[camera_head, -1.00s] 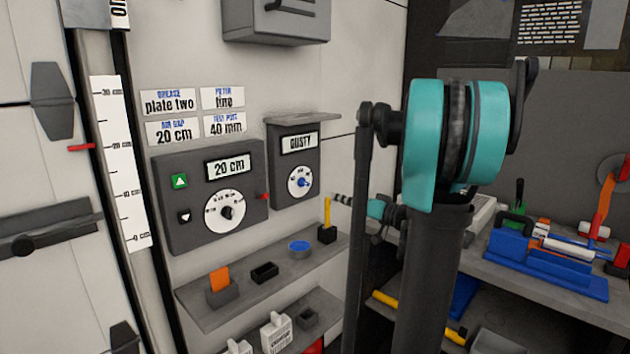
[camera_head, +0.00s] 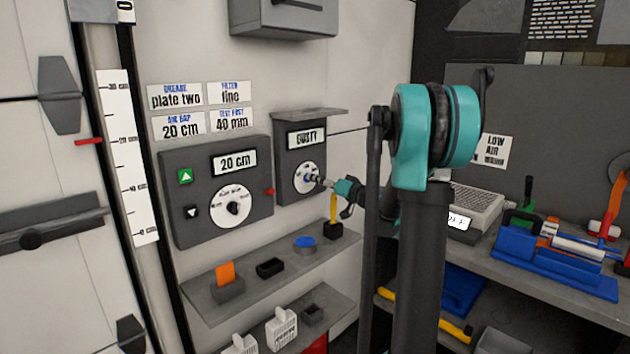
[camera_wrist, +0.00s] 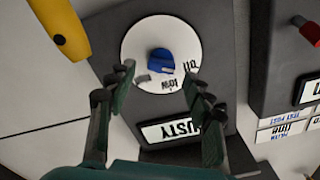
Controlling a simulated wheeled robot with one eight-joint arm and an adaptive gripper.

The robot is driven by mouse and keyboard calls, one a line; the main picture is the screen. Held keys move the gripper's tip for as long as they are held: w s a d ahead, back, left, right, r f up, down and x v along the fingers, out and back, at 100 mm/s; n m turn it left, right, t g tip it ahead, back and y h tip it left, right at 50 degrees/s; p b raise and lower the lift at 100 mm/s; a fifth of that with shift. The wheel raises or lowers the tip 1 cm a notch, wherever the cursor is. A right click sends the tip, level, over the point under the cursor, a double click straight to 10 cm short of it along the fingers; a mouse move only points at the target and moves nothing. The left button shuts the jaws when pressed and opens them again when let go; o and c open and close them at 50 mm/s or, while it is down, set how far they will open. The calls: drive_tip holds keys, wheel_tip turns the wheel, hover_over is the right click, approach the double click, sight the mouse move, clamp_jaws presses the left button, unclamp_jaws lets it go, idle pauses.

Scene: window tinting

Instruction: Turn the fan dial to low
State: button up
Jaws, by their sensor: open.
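The small dial is a white disc (camera_head: 300,186) with a blue knob, on the grey box (camera_head: 287,140) that reads DUSTY. My gripper (camera_head: 325,182) is right in front of this dial and partly covers it. In the wrist view the blue knob (camera_wrist: 162,62) stands near the middle of the white disc (camera_wrist: 140,38), with black lettering, upside down and partly legible, below and right of it. My gripper (camera_wrist: 160,80) is open, its two fingers apart on either side of the dial's near part. The knob appears just beyond the fingertips; I cannot tell whether they touch it.
Left of the box is a larger panel (camera_head: 180,224) reading 20 cm, with its own dial (camera_head: 233,206), buttons and a red knob (camera_head: 269,192). Below is a shelf (camera_head: 205,306) with small containers. A yellow-handled tool (camera_head: 333,208) stands close under my gripper.

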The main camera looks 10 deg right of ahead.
drive_tip(key=shift+x, duration=1.2)
drive_tip(key=shift+c, duration=0.4)
drive_tip(key=c, duration=1.1)
drive_tip(key=shift+m, duration=0.4)
drive_tip(key=m, duration=1.1)
drive_tip(key=shift+w+d+f, duration=0.1)
drive_tip(key=shift+f, duration=0.1)
